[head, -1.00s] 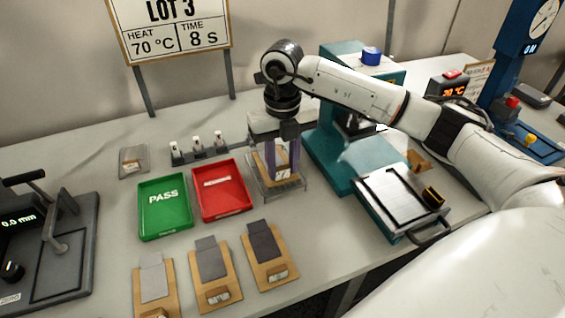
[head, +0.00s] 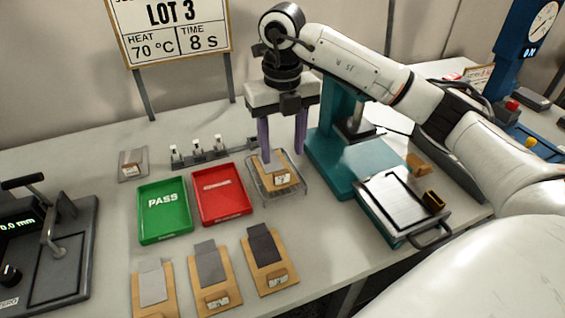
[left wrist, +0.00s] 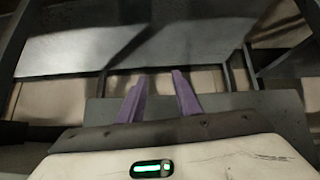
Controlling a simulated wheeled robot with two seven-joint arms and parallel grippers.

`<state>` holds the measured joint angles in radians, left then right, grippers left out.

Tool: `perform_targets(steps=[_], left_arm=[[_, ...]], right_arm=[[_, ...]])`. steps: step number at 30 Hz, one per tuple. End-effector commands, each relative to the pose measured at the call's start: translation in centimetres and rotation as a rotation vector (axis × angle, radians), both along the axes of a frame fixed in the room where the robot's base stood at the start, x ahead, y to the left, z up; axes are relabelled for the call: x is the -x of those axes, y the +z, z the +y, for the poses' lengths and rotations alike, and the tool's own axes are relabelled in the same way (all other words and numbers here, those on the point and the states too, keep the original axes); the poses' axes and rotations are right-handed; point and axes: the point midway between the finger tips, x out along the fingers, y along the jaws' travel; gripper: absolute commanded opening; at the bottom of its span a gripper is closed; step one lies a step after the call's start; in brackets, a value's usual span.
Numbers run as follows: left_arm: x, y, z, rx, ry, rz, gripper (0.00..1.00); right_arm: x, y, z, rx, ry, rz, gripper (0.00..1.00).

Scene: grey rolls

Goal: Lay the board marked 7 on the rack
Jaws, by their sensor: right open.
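A wooden board (head: 283,181) with a pale label lies on the wire rack (head: 300,191), right of the red tray in the head view. Its label is too small to read, so I cannot tell if it is marked 7. My right gripper (head: 284,159) is above the rack with its purple fingers spread on either side of the board's far part, open. My left gripper (left wrist: 160,74) shows only in the left wrist view, its fingers apart with nothing between them.
Three boards with grey strips (head: 213,283) lie along the front. A green PASS tray (head: 165,228) and a red tray (head: 221,205) stand left of the rack. A teal press (head: 340,165) with a metal plate (head: 397,200) stands close on the right.

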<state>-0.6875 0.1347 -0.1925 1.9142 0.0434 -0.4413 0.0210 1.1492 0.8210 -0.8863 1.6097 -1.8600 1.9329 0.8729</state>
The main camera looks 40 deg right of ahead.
Motion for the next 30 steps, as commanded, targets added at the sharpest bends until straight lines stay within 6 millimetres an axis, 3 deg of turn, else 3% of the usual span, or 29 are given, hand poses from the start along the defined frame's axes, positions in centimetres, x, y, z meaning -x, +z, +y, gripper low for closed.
perform_targets(steps=[3, 9, 30], left_arm=[[-0.1, -0.1, 0.0, 0.0, -0.001, -0.001, 0.31], [-0.2, 0.5, 0.0, 0.0, 0.0, -0.003, 0.31], [-0.2, 0.4, 0.1, 0.0, 0.001, -0.005, 0.31]], right_arm=[[-0.1, 2.6, 0.0, -0.001, -0.001, -0.004, 0.49], [0.0, 5.3, 0.0, 0.001, -0.001, -0.001, 0.49], [0.0, 5.7, 0.0, 0.0, -0.001, 0.001, 0.49]])
